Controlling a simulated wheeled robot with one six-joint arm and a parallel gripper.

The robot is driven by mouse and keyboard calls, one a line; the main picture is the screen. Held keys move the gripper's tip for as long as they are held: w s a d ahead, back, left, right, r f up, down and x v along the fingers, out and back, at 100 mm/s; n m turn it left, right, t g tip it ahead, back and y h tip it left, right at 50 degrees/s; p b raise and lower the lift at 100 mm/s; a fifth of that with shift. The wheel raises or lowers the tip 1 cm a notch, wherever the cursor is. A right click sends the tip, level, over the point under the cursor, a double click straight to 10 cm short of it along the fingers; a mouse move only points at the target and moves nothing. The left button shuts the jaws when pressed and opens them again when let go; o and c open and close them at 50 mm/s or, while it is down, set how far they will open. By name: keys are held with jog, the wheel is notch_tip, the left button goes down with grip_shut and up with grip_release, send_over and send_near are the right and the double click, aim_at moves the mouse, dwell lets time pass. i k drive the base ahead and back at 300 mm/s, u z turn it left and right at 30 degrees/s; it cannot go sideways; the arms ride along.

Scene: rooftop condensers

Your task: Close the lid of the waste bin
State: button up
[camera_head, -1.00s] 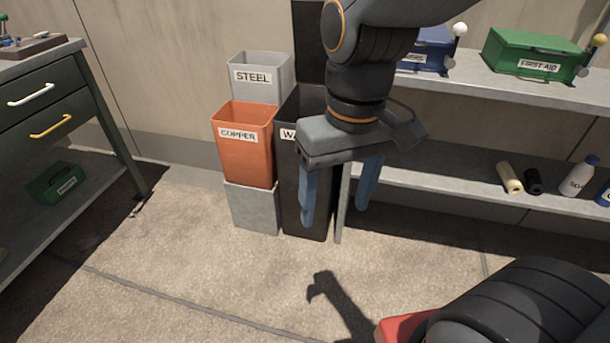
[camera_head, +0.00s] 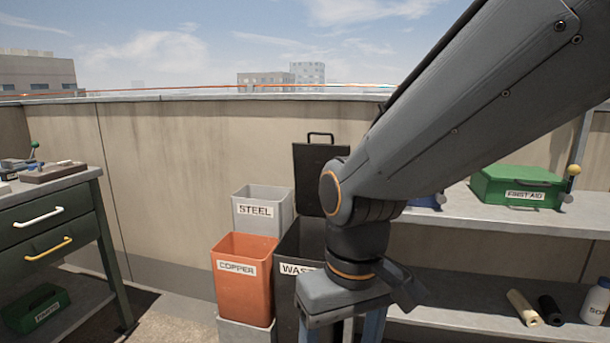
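The black waste bin (camera_head: 287,268) stands against the wall with a label that starts "WAS", the rest hidden behind my gripper. Its black lid (camera_head: 320,178) is open and stands upright at the back, with a handle (camera_head: 321,136) on its top edge. My gripper (camera_head: 343,330) points down in front of the bin's right side. Its two blue fingers are apart with nothing seen between them; their tips are cut off by the lower picture edge. My arm hides the right part of the bin and its opening.
An orange COPPER bin (camera_head: 243,282) and a grey STEEL bin (camera_head: 262,212) stand left of the waste bin. A metal shelf (camera_head: 500,218) with a green first aid box (camera_head: 519,187) is at right. A dark green drawer cabinet (camera_head: 55,225) is at left.

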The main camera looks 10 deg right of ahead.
aim_at(310, 159)
jog(key=u, duration=0.4)
jog(key=i, duration=0.85)
